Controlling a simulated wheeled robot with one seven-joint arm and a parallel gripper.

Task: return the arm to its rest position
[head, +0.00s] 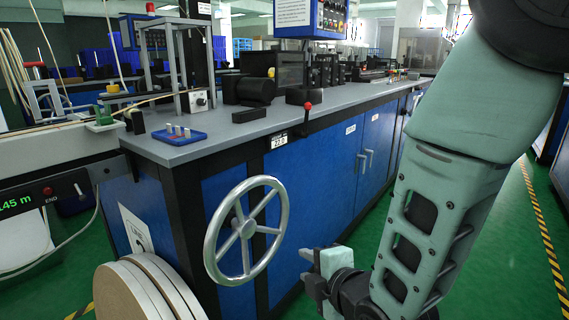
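My arm comes down from the upper right of the head view, in front of the blue machine. My gripper (316,284) is at the bottom middle, low beside the machine's side. It is to the right of the silver handwheel (246,231) and appears apart from it. I see no object held in it. The fingers are small and partly overlapped by the wrist, so their opening is unclear.
The long machine bench (215,137) has a grey top and blue cabinet doors (371,143). A blue tray (179,135) with small pegs sits on its near corner. Round reels (149,291) stand at the bottom left. Green floor (509,262) is open at the right.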

